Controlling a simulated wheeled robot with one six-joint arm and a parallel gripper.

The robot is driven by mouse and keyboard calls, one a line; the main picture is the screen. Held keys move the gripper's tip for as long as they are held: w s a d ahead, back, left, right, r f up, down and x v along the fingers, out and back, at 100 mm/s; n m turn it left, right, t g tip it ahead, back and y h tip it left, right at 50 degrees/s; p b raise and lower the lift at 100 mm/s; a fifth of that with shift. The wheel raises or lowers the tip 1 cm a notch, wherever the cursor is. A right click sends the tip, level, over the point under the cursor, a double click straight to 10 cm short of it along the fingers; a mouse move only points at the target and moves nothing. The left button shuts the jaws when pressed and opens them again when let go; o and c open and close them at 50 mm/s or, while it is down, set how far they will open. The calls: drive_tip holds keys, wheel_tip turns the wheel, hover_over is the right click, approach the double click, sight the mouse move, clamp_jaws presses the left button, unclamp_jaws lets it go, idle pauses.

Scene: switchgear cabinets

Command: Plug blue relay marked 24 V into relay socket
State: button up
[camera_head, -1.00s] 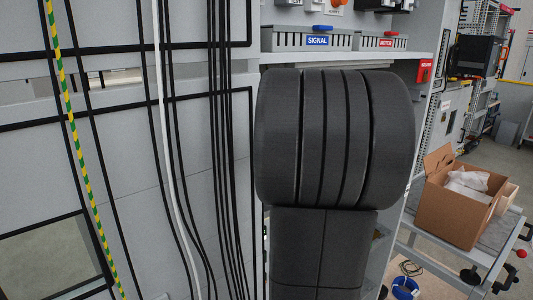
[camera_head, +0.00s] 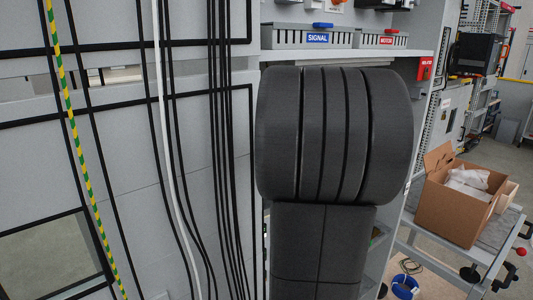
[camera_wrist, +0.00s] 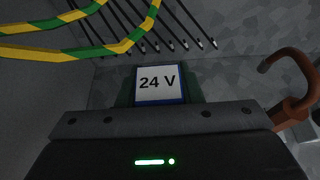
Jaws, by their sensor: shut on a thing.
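The blue relay (camera_wrist: 160,84) shows in the wrist view with a white label reading "24 V" and a thin blue border. My gripper (camera_wrist: 160,112) is shut on it, and the relay's label faces the camera. The lower part of the relay is hidden behind the gripper body. Dark green edges show on both sides of the relay; I cannot tell what they belong to. I cannot make out the relay socket in either view. The gripper is not visible in the head view, where my dark arm fills the middle.
Yellow-green wires (camera_wrist: 80,45) and several black wires with metal tips (camera_wrist: 185,25) hang near the relay. A brown hook-shaped part (camera_wrist: 295,90) is at right. In the head view, SIGNAL (camera_head: 317,38) and MOTOR (camera_head: 388,41) bins sit on a shelf; a cardboard box (camera_head: 455,212) stands on a cart.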

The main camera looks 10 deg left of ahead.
drive_tip(key=shift+f+b, duration=0.5)
drive_tip(key=shift+f, duration=0.3)
drive_tip(key=o, duration=1.1)
drive_tip(key=shift+r, duration=0.1)
wheel_tip(320, 180, up, 10)
drive_tip(key=shift+f, duration=0.1)
